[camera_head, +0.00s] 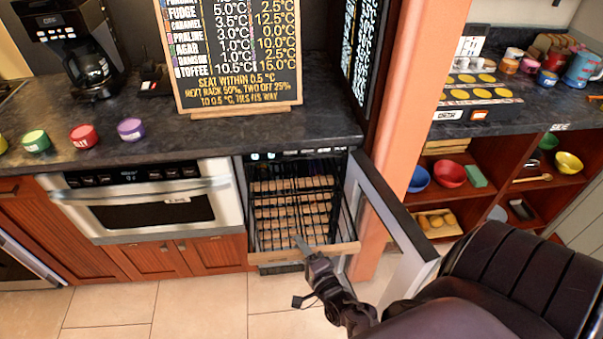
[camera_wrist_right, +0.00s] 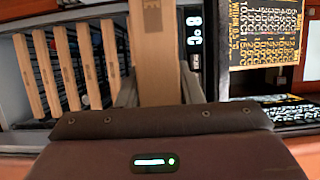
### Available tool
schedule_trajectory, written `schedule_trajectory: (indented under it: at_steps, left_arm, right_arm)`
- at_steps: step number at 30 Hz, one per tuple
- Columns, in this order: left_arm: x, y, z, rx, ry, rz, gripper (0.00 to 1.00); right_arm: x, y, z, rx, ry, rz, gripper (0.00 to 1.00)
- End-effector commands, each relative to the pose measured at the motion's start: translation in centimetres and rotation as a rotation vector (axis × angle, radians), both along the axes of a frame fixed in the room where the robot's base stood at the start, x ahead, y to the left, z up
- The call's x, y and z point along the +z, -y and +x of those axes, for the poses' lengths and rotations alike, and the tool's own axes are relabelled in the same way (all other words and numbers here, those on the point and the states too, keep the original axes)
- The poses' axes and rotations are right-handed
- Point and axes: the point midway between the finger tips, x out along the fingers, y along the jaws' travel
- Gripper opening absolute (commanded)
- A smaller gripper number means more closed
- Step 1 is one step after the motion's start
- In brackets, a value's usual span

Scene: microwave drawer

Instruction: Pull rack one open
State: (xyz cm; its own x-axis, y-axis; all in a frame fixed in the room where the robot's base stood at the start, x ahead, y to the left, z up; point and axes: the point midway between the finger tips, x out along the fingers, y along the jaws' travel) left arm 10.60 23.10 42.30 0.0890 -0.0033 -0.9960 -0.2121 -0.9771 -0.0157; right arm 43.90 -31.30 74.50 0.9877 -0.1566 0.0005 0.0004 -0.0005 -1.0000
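The cooler cabinet (camera_head: 243,200) stands under the dark counter with its door (camera_head: 385,215) swung open to the right. The top rack has a wooden front (camera_head: 330,249) and wire bars, and its front stands out from the cabinet. My right gripper (camera_head: 302,246) is at this wooden front, right of its middle. In the right wrist view the front (camera_wrist_right: 158,55) runs between the two grey fingers, which appear closed on it; a letter E shows near its far end. Several other wooden fronts (camera_wrist_right: 68,70) sit farther back. My left gripper is not in view.
The open door and orange post (camera_head: 395,120) are close to my right arm. An oven (camera_head: 150,200) is left of the cooler. A sign board (camera_head: 235,55) and several colored jars (camera_head: 83,136) stand on the counter. Tiled floor in front is clear.

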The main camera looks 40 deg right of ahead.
Motion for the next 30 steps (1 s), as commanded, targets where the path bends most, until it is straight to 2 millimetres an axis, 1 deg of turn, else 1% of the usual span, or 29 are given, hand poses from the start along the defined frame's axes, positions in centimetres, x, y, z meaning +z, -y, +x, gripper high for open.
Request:
schedule_trajectory:
  at_steps: [1,4,11,14,17,24,27,30]
  left_arm:
    - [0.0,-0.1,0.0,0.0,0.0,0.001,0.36]
    - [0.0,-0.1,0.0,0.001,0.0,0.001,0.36]
    - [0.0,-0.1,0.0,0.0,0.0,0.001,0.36]
    - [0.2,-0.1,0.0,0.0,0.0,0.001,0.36]
    - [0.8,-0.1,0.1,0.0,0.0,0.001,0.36]
    - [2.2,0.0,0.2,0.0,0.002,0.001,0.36]
    - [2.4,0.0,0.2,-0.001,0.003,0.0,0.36]
    - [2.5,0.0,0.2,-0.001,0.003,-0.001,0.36]
  right_arm:
    - [0.0,0.0,0.0,0.0,0.0,0.0,0.4]
    - [0.0,0.0,0.0,0.0,0.0,0.0,0.53]
    - [0.0,0.0,0.0,0.0,0.0,0.001,0.53]
    - [0.0,-0.1,-0.4,0.0,-0.002,0.001,0.53]
    - [0.1,-0.2,-1.6,0.0,-0.004,0.001,0.53]
    - [0.2,-0.9,-5.6,0.0,-0.004,0.003,0.53]
    - [0.1,-1.1,-6.8,0.0,-0.003,0.001,0.53]
    - [0.0,-1.2,-7.5,-0.001,-0.001,0.0,0.53]
